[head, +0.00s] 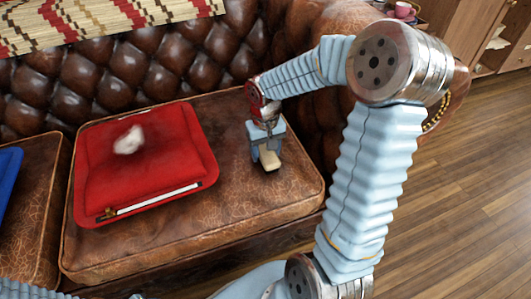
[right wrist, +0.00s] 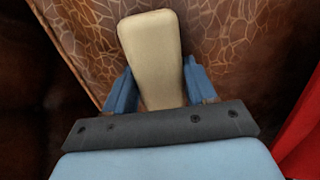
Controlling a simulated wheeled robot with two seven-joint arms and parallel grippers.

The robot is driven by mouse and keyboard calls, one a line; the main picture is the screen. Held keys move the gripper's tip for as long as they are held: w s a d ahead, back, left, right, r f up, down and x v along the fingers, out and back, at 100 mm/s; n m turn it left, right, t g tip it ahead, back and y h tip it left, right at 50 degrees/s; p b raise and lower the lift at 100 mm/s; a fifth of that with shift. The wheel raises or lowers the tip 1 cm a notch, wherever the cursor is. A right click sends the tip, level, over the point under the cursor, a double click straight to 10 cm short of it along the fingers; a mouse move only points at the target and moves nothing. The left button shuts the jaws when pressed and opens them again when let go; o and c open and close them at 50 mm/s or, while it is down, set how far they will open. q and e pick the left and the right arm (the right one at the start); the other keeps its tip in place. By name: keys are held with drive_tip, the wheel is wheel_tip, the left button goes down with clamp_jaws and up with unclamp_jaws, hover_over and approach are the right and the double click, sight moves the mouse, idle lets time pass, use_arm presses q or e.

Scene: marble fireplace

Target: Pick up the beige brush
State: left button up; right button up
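The beige brush (head: 269,160) is at the right part of the brown leather sofa seat, at my right gripper (head: 266,150). In the right wrist view the beige brush (right wrist: 153,55) lies lengthwise away from the palm. The two blue fingers of my right gripper (right wrist: 160,88) are on either side of it and look to touch both its sides. The gripper hides the brush's near end. I cannot tell whether the brush rests on the seat or is slightly above it. My left gripper is not in view.
The tufted sofa back (head: 150,75) rises behind. A blue object (head: 8,175) is at the left edge. Wooden floor (head: 465,190) is clear at right.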

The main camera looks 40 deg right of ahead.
sight(265, 148)
drive_tip(key=c, duration=0.4)
drive_tip(key=shift+r, duration=0.1)
drive_tip(key=shift+r, duration=0.3)
wheel_tip(265, 148, up, 2)
drive_tip(key=shift+r+p, duration=0.15)
drive_tip(key=shift+p, duration=0.2)
drive_tip(key=s+a+r+p, duration=0.1)
drive_tip(key=s+a+r, duration=0.3)
drive_tip(key=a+r, duration=0.6)
drive_tip(key=a, duration=0.3)
drive_tip(key=shift+a, duration=0.2)
